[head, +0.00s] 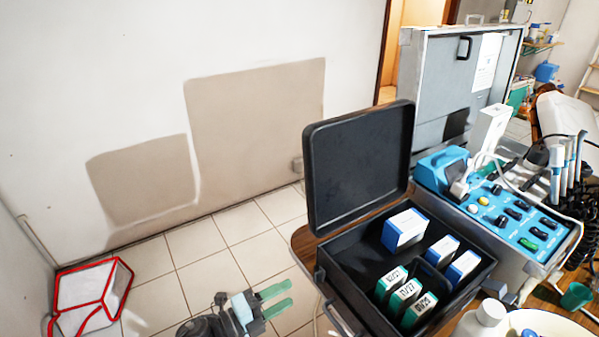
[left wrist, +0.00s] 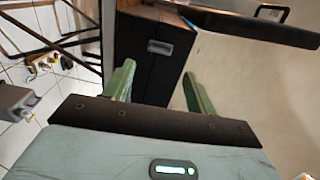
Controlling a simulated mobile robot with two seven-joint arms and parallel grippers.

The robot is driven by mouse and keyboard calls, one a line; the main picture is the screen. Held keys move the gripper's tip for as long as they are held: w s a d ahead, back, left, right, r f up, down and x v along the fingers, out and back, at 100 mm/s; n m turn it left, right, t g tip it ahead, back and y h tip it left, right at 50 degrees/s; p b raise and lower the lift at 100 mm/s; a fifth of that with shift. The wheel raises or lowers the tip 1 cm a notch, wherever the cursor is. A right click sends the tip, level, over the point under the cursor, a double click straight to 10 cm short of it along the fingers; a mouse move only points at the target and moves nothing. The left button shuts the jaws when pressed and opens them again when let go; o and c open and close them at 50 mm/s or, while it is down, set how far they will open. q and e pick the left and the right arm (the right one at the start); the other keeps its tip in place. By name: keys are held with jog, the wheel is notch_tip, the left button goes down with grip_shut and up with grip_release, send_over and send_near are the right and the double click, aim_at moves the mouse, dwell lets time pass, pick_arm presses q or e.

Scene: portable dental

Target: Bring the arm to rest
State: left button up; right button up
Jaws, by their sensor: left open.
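My left gripper (head: 277,299) shows at the bottom of the head view, over the tiled floor and left of the black case. Its two green fingers are apart with nothing between them. In the left wrist view the open fingers (left wrist: 160,92) point toward the side of the black case (left wrist: 150,60), with a gap that I cannot measure. My right gripper is not in view.
The open black case (head: 340,262) stands on a wooden table (head: 306,244), holding several white-blue and white-green boxes. A blue dental unit (head: 500,212) is to its right. A white bag with red edges (head: 88,292) lies on the floor at left. Floor between is clear.

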pick_arm(q)
jog(key=s+a+f+n+y+p, duration=0.1)
jog(key=s+a+f+n+y, duration=0.2)
jog(key=s+n, duration=0.6)
jog(key=s+a+f+n+g+y+p, duration=0.1)
jog(key=s+a+f+n+y, duration=0.2)
jog(key=s, duration=1)
jog(key=s+a+f+n+y+p, duration=0.2)
jog(key=s+a+f+n+y, duration=0.2)
jog(key=s+n, duration=0.7)
jog(key=a+n+y, duration=0.2)
jog(key=a+n, duration=0.1)
jog(key=shift+a+n+g+y, duration=0.15)
jog(key=shift+n+g+y, duration=0.15)
jog(key=shift+g, duration=0.1)
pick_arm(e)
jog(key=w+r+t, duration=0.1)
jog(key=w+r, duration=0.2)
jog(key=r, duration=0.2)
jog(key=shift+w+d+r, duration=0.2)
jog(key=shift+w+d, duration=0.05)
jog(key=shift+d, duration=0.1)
